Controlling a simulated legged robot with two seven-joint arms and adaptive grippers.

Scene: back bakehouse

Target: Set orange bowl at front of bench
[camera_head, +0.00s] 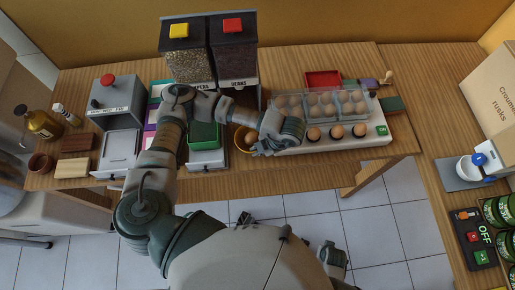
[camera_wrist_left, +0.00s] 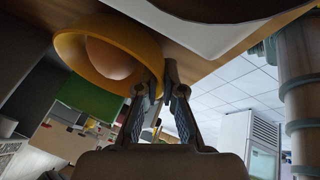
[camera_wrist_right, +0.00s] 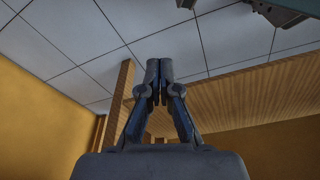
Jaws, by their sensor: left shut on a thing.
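The orange bowl (camera_head: 240,139) is at the front part of the bench (camera_head: 320,165), left of the white egg tray. It also shows in the left wrist view (camera_wrist_left: 68,45), with a brown rounded thing, perhaps an egg, inside. My left gripper (camera_head: 257,149) reaches in from the bowl's right side and is shut on its rim. Its fingers show at the rim in the left wrist view (camera_wrist_left: 158,85). I cannot tell whether the bowl touches the bench. My right gripper (camera_wrist_right: 160,70) is shut and empty in the right wrist view, over tiled floor.
A white egg tray (camera_head: 350,142) with several eggs is close right of the bowl. Two dispensers (camera_head: 210,50) stand behind. The bench's front edge and open floor (camera_head: 310,205) lie nearer me.

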